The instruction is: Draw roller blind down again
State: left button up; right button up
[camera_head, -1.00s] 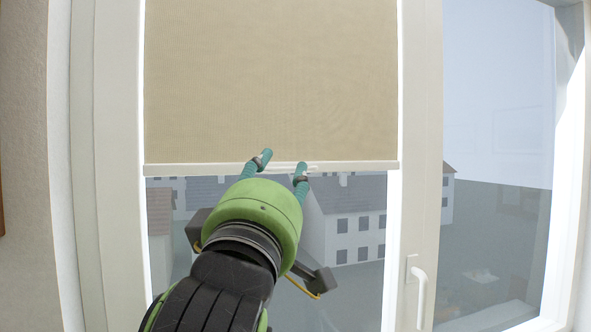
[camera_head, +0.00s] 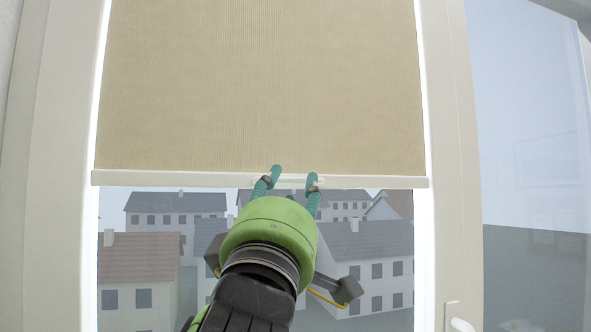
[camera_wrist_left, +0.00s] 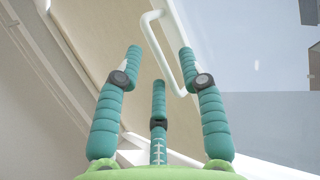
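The beige roller blind (camera_head: 260,85) hangs part-way down the window, its white bottom bar (camera_head: 150,179) level above the open lower pane. My left gripper (camera_head: 294,175) reaches up to the middle of this bar; its teal fingertips overlap the bar in the head view. In the left wrist view, a white pull handle (camera_wrist_left: 160,50) stands out from the blind (camera_wrist_left: 110,35). My left gripper (camera_wrist_left: 160,55) has its fingers spread, with the handle's loop in or beyond the gap between them. I cannot tell whether a finger touches it. My right gripper is out of view.
The white window frame (camera_head: 448,150) runs down the right side, with a window handle (camera_head: 459,322) at its lower end. Another pane (camera_head: 530,130) lies further right. Grey and brown houses (camera_head: 140,270) show outside below the blind.

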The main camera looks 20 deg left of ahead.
pick_arm(q)
jog(key=shift+p+x, duration=0.4)
jog(key=shift+x, duration=0.55)
jog(key=shift+s+r, duration=0.1)
jog(key=shift+r, duration=0.05)
jog(key=shift+c, duration=0.8)
grip_shut()
